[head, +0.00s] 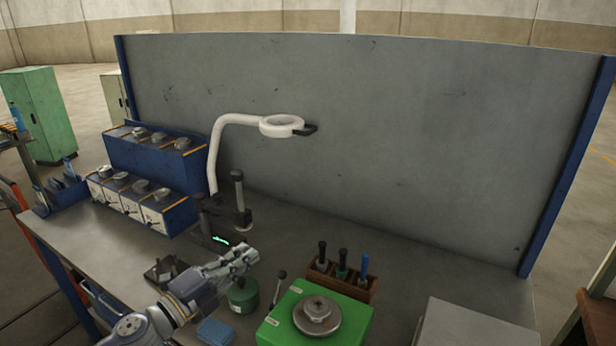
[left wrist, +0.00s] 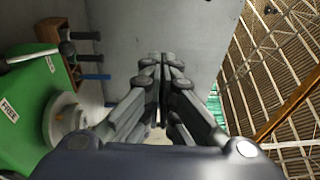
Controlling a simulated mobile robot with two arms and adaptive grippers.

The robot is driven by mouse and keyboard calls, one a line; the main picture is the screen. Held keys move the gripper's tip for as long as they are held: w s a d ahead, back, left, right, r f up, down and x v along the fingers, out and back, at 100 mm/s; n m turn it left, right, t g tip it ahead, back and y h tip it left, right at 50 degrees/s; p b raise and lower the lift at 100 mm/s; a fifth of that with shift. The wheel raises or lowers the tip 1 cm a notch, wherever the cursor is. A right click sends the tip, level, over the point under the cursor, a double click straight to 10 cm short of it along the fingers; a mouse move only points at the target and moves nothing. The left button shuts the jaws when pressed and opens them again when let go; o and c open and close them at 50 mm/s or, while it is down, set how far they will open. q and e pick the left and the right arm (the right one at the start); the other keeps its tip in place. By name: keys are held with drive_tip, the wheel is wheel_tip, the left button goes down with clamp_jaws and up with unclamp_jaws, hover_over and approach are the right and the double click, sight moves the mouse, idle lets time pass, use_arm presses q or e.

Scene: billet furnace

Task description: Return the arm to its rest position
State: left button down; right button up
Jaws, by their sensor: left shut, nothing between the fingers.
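My left arm comes in from the lower left in the head view. Its gripper (head: 246,254) is shut and empty, held above the workbench (head: 400,262) near a dark green round container (head: 243,295). In the left wrist view the fingers of the left gripper (left wrist: 164,62) are together with nothing between them. My right gripper does not show in either view.
A green box (head: 283,318) with a round metal part (head: 317,314) stands right of the gripper. A wooden holder (head: 341,284) with several handled tools is behind it. A white lamp (head: 283,125), a measuring stand (head: 240,200) and blue racks (head: 153,165) stand farther back.

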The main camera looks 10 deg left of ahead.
use_arm(q)
drive_tip(key=s+a+f+n+g+y, duration=0.35)
drive_tip(key=s+f+n+y, duration=0.7)
drive_tip(key=f+n, duration=0.5)
drive_tip(key=s+d+f+n+g+h, duration=0.1)
drive_tip(key=s+d+f+n+g, duration=0.25)
drive_tip(key=s, duration=0.65)
drive_tip(key=s+d+f+n+g, duration=0.1)
drive_tip(key=s+f+n+g, duration=0.35)
drive_tip(key=s, duration=0.65)
wheel_tip(320, 180, down, 28)
drive_tip(key=m+g+b, duration=0.2)
drive_tip(key=g+b, duration=0.1)
drive_tip(key=s+a+f+b, duration=0.2)
drive_tip(key=s+f, duration=1.6)
drive_tip(key=shift+a+f+g, duration=0.35)
drive_tip(key=shift+a+f, duration=0.05)
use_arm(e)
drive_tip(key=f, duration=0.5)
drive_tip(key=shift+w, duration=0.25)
